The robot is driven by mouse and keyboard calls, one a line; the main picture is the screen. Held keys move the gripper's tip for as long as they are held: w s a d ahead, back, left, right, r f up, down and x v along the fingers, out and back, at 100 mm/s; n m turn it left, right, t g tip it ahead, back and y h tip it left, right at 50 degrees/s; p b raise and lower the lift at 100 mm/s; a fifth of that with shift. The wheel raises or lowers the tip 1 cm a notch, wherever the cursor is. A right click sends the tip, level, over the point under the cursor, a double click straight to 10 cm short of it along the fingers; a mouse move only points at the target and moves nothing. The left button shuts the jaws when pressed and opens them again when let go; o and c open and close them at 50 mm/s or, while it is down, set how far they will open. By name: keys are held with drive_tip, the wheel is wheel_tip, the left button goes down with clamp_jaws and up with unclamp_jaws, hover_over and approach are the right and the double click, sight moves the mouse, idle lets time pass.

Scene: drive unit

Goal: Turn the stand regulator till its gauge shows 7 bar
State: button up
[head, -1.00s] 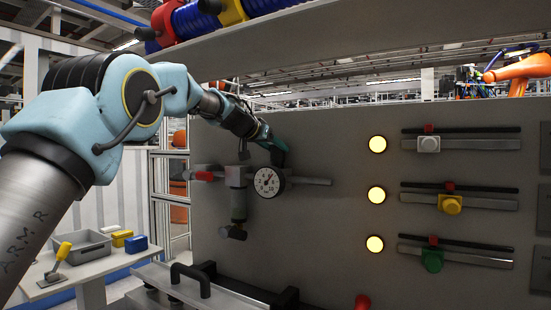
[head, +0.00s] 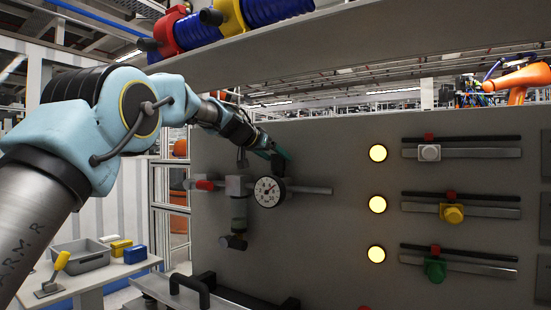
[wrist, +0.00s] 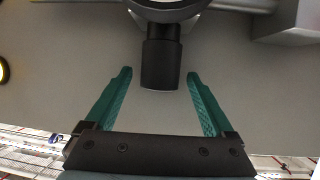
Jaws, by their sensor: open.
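The stand regulator's round white gauge (head: 269,191) sits on the grey panel, on a horizontal pipe. Its needle shows, but its numbers are too small to read. The regulator's black knob (head: 278,166) stands above the gauge, partly hidden by my gripper (head: 281,153). In the wrist view, the black cylindrical knob (wrist: 161,62) hangs between the teal fingers of my gripper (wrist: 160,78), with a gap on both sides. The fingers are open and do not touch it. The gauge housing (wrist: 166,8) is cut off at the top edge there.
Left of the gauge are a filter body (head: 238,208) and a red-handled valve (head: 205,185). A shelf (head: 350,45) with coloured hose parts overhangs the panel. Lit lamps (head: 377,204) and sliders (head: 452,213) are to the right. A black handle (head: 190,287) juts out below.

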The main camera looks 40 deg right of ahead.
drive_tip(key=b+v, duration=0.4)
drive_tip(key=v, duration=0.6)
drive_tip(key=shift+a, duration=0.2)
drive_tip(key=w+a+f+n+t+y, duration=0.2)
drive_tip(key=w+a+f+n+y, duration=0.15)
drive_tip(key=w+a+f, duration=0.65)
drive_tip(key=a+f+n+y, duration=0.2)
drive_tip(key=a+f+n, duration=0.1)
drive_tip(key=a+f, duration=0.65)
drive_tip(key=a+f+n+y, duration=0.25)
drive_tip(key=a+f, duration=0.45)
drive_tip(key=a, duration=0.5)
drive_tip(key=s+a+f+n+g+y, duration=0.1)
drive_tip(key=s+a+f+n, duration=0.1)
drive_tip(key=s+a+f, duration=0.3)
drive_tip(key=s+a+f+n+g+y+p, duration=0.1)
drive_tip(key=s+a+f, duration=0.4)
drive_tip(key=a, duration=0.8)
drive_tip(key=s+a+f+n+y, duration=0.2)
drive_tip(key=s+a+f, duration=0.4)
drive_tip(key=a, duration=0.3)
drive_tip(key=shift+s+a+n+g+y, duration=0.2)
drive_tip(key=shift+s+n+g+y, duration=0.25)
drive_tip(key=shift+s, duration=0.4)
drive_tip(key=shift+d, duration=0.15)
